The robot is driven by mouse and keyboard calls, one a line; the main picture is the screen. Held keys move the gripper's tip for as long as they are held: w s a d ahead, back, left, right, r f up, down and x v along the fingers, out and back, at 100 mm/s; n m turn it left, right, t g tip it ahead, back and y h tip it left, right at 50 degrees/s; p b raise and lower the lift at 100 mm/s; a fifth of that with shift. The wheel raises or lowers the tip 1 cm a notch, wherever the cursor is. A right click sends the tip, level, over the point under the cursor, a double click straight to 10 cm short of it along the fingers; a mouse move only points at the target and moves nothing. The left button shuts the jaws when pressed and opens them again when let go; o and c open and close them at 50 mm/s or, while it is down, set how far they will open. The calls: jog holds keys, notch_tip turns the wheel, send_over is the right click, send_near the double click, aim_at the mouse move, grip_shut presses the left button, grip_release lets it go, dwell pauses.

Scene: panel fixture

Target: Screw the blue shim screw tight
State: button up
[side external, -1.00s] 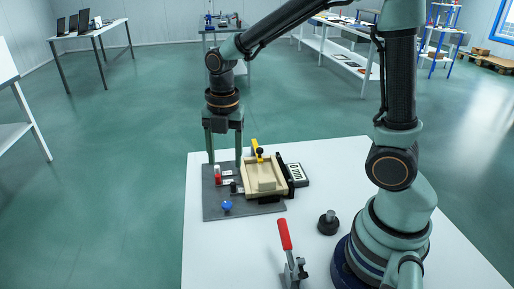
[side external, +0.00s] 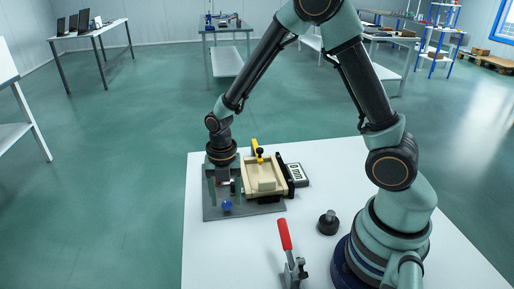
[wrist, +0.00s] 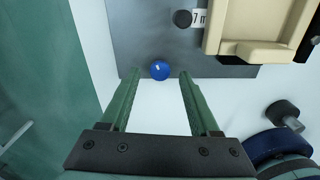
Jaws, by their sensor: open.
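The blue shim screw (side external: 227,205) has a round blue head and sits at the near edge of the grey fixture plate (side external: 260,209). My gripper (side external: 224,197) is open and low over the left part of the plate, at the screw. In the wrist view the blue head (wrist: 160,69) lies between the tips of my two green fingers (wrist: 158,76), with a gap on each side. I cannot tell whether the tips are level with the head or above it. The screw's shaft is hidden.
A cream tray block (side external: 262,183) with a yellow-handled clamp (side external: 256,150) stands on the plate to the right. A small display (side external: 296,173) is beside it. A red-handled clamp (side external: 285,235) and a black knob (side external: 328,222) stand on the white table, nearer the camera.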

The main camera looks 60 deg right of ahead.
jog(key=shift+f, duration=0.45)
grip_shut()
jog(key=shift+m, duration=0.3)
